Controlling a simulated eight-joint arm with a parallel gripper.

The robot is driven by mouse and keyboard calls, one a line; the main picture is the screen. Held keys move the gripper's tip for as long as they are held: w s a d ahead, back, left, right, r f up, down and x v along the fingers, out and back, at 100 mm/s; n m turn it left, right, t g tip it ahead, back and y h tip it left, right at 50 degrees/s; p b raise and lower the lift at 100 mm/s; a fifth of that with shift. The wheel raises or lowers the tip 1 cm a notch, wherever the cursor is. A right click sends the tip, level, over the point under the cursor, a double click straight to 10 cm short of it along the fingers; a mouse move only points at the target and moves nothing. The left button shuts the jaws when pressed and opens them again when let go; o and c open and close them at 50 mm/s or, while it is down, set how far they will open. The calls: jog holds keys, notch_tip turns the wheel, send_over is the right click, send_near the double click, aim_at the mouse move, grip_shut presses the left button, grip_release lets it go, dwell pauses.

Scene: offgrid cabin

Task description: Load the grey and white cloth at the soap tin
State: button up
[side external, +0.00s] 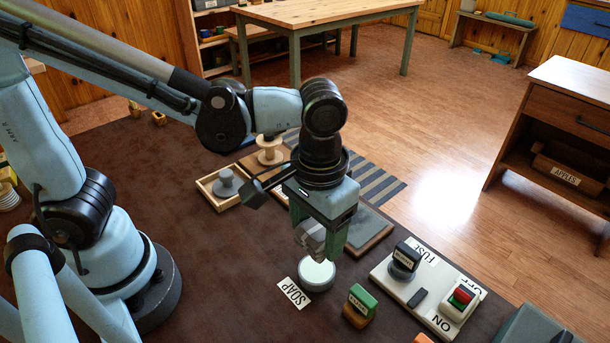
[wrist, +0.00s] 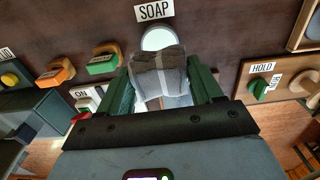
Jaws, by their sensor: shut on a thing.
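The grey and white cloth (wrist: 158,76) is bunched between the two green fingers of my gripper (wrist: 160,90) in the wrist view. In the side external view my gripper (side external: 328,238) points down with the grey cloth (side external: 309,237) between its fingers. The soap tin (side external: 317,272) is a round, pale tin on the dark table, just below the fingertips. Its rim also shows in the wrist view (wrist: 157,38), partly hidden by the cloth. I cannot tell whether the cloth touches the tin. The SOAP label (side external: 294,292) lies beside the tin.
A white board with a FUSE switch (side external: 404,262) and an ON/OFF switch (side external: 459,299) lies farther right. The table (side external: 215,290) is bare left of the SOAP label.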

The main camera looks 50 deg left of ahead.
aim_at(317, 269)
jog(key=shift+w+f, duration=0.1)
jog(key=shift+f, duration=2.95)
jog(key=shift+f, duration=0.55)
jog(key=shift+r, duration=3.5)
